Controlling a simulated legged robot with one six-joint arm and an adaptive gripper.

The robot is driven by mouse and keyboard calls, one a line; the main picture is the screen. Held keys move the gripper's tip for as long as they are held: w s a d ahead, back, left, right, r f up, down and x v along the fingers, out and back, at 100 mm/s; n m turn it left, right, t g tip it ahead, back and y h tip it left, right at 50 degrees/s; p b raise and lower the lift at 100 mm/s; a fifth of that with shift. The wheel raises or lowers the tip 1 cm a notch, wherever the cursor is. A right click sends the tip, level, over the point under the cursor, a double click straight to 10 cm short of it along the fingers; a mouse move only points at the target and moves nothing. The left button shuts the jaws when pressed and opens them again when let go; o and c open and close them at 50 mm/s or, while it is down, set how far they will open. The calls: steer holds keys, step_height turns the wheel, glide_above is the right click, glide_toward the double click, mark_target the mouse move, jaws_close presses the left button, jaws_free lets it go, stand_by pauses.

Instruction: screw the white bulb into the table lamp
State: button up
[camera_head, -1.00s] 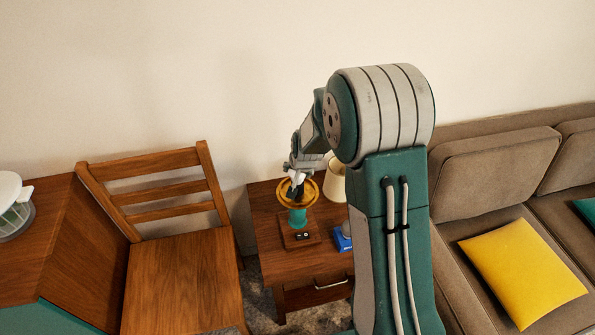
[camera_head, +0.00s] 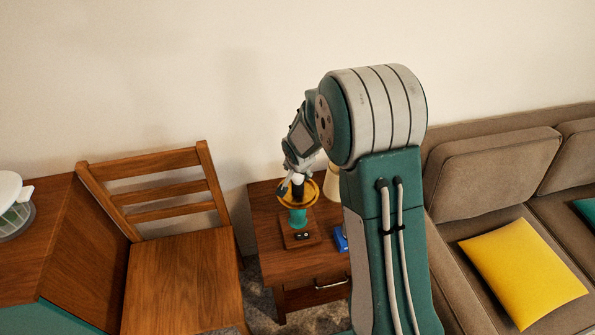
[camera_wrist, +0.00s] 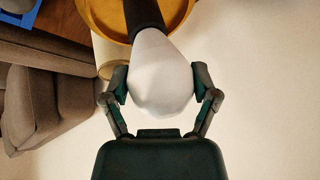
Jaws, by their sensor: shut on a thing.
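The table lamp has a teal stem (camera_head: 298,217), a wooden base and a yellow dish (camera_head: 312,202) around a black socket. It stands upright on a small wooden side table (camera_head: 272,238). In the wrist view the dish (camera_wrist: 104,20) and dark socket (camera_wrist: 145,14) are at the top. My gripper (camera_wrist: 160,84) is shut on the white bulb (camera_wrist: 158,78), with a finger on each side of its round part. The bulb's narrow end meets the socket in that view; how deep it sits is hidden. In the head view my gripper (camera_head: 291,184) is at the dish.
A cream shade-like object (camera_head: 332,184) stands behind the lamp, partly hidden by my arm. A blue box (camera_head: 340,240) lies right of the lamp. A wooden chair (camera_head: 180,270) is to the left. A sofa (camera_head: 490,180) with a yellow cushion (camera_head: 522,268) is to the right.

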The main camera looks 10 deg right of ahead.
steer(key=shift+s+f, duration=0.1)
steer(key=shift+m+h, duration=0.4)
steer(key=shift+m, duration=0.5)
steer(key=shift+m+g+h, duration=0.6)
steer(key=shift+m+h, duration=0.2)
steer(key=shift+m, duration=1.2)
steer(key=m+g+h, duration=0.1)
steer(key=m, duration=0.3)
steer(key=shift+a, duration=0.1)
